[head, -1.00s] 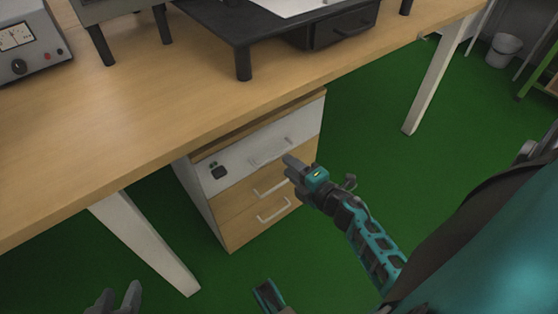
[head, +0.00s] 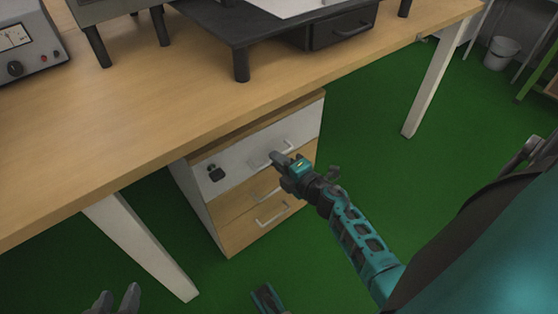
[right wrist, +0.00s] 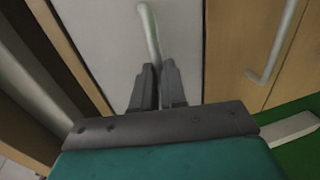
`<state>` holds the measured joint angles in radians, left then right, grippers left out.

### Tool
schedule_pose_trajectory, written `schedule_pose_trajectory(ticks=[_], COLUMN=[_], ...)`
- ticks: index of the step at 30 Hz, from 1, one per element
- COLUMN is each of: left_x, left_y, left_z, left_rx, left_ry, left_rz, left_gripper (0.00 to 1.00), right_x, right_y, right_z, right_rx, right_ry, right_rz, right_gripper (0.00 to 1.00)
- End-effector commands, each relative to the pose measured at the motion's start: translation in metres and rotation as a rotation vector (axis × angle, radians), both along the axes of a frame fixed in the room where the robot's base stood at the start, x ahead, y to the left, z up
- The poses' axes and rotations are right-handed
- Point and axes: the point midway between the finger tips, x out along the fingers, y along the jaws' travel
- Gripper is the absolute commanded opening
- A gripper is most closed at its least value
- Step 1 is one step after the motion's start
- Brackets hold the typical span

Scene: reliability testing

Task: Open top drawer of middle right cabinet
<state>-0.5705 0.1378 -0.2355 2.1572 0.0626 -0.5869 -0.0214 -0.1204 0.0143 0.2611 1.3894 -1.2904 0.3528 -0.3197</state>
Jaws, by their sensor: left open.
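The drawer cabinet under the desk has a white top drawer (head: 240,160) with a bar handle (head: 289,147) and a black lock with keys (head: 216,173). The top drawer looks closed. My right gripper (head: 276,158) is at this handle. In the right wrist view the handle (right wrist: 150,32) runs down between the fingertips (right wrist: 158,72), which are close together on its lower end. My left gripper (head: 115,301) is open and empty at the bottom left edge, low over the floor, away from the cabinet.
Two wooden drawers with handles (head: 272,214) lie below the white one. The desk top (head: 130,120) overhangs the cabinet, and a white desk leg (head: 145,245) stands left of it. Green floor (head: 365,150) is clear to the right. A bucket (head: 502,52) stands far right.

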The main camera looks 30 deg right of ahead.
Motion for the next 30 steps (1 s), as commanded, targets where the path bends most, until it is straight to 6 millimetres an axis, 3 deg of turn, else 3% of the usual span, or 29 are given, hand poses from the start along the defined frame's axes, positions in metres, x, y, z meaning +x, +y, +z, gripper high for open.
schedule_pose_trajectory(ticks=[3, 30], left_x=[-0.0001, 0.0002], left_y=[0.0006, 0.0009], left_z=[-0.0015, -0.0003], left_rx=[0.001, 0.000], left_ry=[0.003, -0.001], left_rz=[0.001, 0.002], left_gripper=[0.43, 0.43], right_x=[-0.0002, -0.0003], right_y=[-0.0001, -0.0001], right_z=[0.0000, 0.0000], right_rx=[0.000, 0.000], right_ry=[0.000, 0.000], right_rz=[0.000, 0.000], right_gripper=[0.00, 0.00])
